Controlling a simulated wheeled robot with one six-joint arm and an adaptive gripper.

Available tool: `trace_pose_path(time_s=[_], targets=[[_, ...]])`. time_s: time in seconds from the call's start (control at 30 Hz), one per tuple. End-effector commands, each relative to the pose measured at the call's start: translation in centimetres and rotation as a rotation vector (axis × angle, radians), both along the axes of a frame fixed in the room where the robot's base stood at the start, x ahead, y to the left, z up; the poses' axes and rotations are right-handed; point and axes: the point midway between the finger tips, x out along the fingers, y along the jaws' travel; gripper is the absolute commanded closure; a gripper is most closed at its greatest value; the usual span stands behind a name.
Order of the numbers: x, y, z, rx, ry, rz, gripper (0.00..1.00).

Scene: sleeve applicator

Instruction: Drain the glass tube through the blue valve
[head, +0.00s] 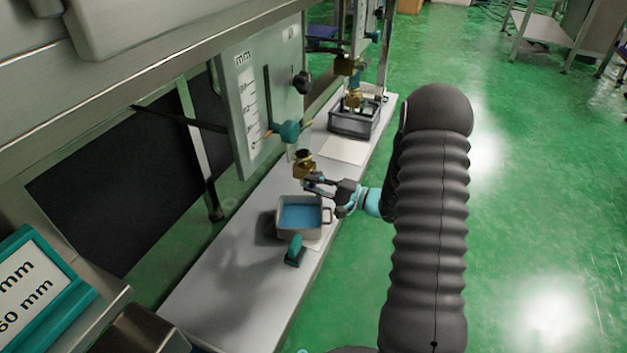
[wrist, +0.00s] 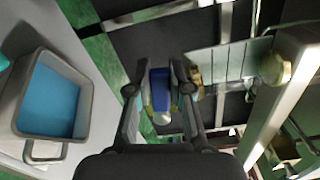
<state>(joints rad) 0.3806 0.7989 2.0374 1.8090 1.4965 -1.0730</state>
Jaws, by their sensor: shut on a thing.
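My gripper (head: 318,184) reaches in from the right to just below a brass fitting (head: 303,165) under the scale panel. In the wrist view my gripper (wrist: 159,90) has its two fingers on either side of the blue valve handle (wrist: 160,91) and is shut on it. In the head view the handle is hidden by the fingers. Brass also shows beside the right finger in the wrist view. A grey tray (head: 280,232) with blue liquid (head: 301,216) stands below the fitting; the tray (wrist: 34,138) is at left in the wrist view. I cannot make out the glass tube clearly.
The scale panel (head: 243,108) has a black knob (head: 302,82) and a teal knob (head: 286,131). A teal-handled object (head: 295,251) lies on the white bench (head: 225,265) before the tray. A second station with a grey crate (head: 352,122) is farther back. Green floor lies open at right.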

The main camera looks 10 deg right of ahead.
Motion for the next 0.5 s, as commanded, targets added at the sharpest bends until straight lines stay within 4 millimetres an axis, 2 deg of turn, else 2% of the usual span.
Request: trace_pose_path(time_s=[0.5], targets=[[-0.1,0.0,-1.3,-0.122,-0.166,-0.002,1.0]])
